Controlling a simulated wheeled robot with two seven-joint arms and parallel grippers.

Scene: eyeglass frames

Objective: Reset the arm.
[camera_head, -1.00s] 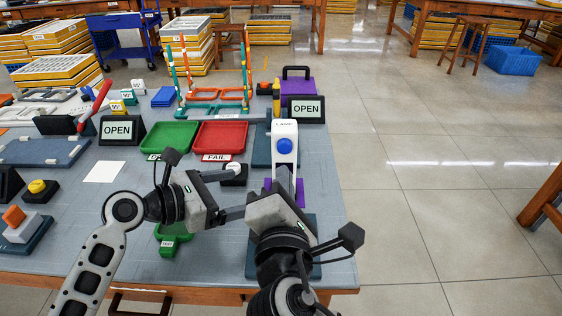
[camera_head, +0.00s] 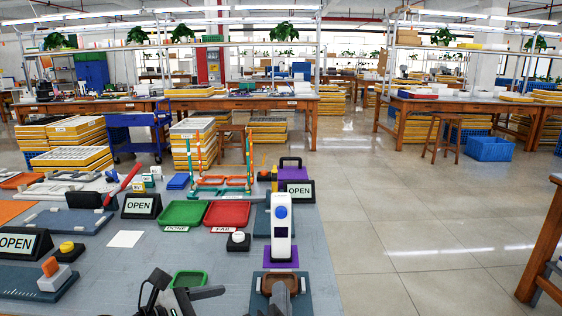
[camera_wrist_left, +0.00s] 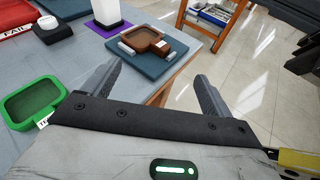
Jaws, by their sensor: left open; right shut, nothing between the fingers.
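My left gripper (camera_wrist_left: 158,72) is open and empty in the left wrist view, its two grey fingers spread near the table edge. In the head view it shows only partly at the bottom. My right gripper (camera_head: 278,294) is shut and empty at the bottom of the head view, in front of a brown tray (camera_head: 290,280) on a dark blue pad. The brown tray also shows in the left wrist view (camera_wrist_left: 146,41), apart from the left fingers. Most of both arms is out of the picture.
A white device with a blue button (camera_head: 281,240) stands on a purple base behind the brown tray. Green tray (camera_head: 186,212) and red tray (camera_head: 228,213) lie left of it. A small green tray (camera_head: 189,279) is near the left gripper. Open floor lies right of the table.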

